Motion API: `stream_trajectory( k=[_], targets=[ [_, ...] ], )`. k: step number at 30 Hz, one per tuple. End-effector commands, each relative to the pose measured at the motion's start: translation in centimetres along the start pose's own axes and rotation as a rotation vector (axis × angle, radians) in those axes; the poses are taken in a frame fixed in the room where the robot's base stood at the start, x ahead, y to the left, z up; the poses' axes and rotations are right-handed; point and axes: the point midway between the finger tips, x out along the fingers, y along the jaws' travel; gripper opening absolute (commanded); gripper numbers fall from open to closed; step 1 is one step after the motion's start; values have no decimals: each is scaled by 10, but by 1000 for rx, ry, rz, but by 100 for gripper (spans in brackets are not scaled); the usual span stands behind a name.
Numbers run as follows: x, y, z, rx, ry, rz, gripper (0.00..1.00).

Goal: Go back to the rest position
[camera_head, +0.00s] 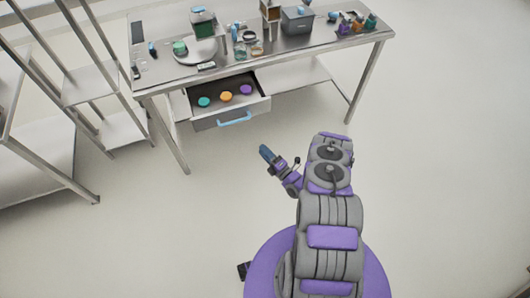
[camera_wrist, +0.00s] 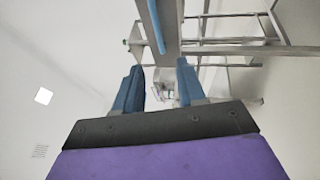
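My gripper (camera_head: 266,153) is in front of the table, below and right of the open drawer, with its blue fingers pointing up and left. It is clear of the drawer and touches nothing that I can see. In the wrist view my gripper (camera_wrist: 160,66) shows two blue fingers spread apart with nothing held between them. My grey and purple arm is bent over my base in the head view.
The metal table (camera_head: 290,48) holds bins, bottles and small items. Its drawer (camera_head: 258,107) is pulled out, with a blue handle (camera_head: 235,119) and three coloured round items inside. Metal shelving (camera_head: 45,150) stands left. The floor (camera_head: 430,150) at right is clear.

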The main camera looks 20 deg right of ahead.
Motion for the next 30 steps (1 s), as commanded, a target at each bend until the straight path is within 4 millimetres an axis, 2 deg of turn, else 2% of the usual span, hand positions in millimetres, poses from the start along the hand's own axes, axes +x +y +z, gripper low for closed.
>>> stream_trajectory(
  k=[13, 16, 20, 23, 30],
  targets=[
    [1, 0, 0, 0, 0, -1, 40],
    [6, 1, 4, 2, 4, -14, 40],
    [27, 5, 14, 19, 18, -71, 40],
    [51, 10, 27, 44, 26, -148, 40],
    [99, 33, 56, 124, 3, -345, 40]
  ],
)
